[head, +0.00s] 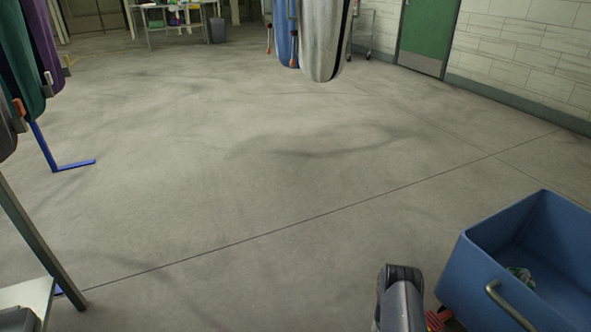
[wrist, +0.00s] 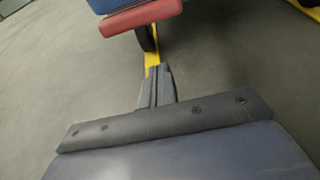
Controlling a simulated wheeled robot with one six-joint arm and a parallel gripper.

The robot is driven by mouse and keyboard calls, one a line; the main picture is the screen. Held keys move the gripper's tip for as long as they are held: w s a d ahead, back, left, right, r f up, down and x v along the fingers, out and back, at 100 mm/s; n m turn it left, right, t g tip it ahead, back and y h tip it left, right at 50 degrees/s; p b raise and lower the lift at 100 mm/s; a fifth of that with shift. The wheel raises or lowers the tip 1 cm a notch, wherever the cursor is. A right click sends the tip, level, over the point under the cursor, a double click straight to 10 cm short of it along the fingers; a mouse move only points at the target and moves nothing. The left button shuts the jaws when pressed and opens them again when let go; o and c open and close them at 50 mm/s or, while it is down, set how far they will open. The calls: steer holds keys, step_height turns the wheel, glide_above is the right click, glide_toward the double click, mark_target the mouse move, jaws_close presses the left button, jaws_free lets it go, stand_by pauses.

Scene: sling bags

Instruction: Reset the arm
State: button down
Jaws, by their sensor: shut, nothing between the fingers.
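My gripper (wrist: 156,76) shows in the wrist view with its two grey fingers together and nothing visible between them. In the head view a dark grey part of my arm rises at the bottom, left of a blue bin (head: 470,265); the fingers are hidden there.
The blue bin has a metal handle (head: 508,303) and a small patterned item (head: 520,275) inside. Bags hang at the left (head: 25,60) and top centre (head: 321,40). A pale surface (head: 28,298) stands at lower left. The middle floor (head: 250,170) is clear.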

steer(key=shift+f+h, duration=0.25)
steer(key=shift+h, duration=0.15)
steer(key=shift+r, duration=0.1)
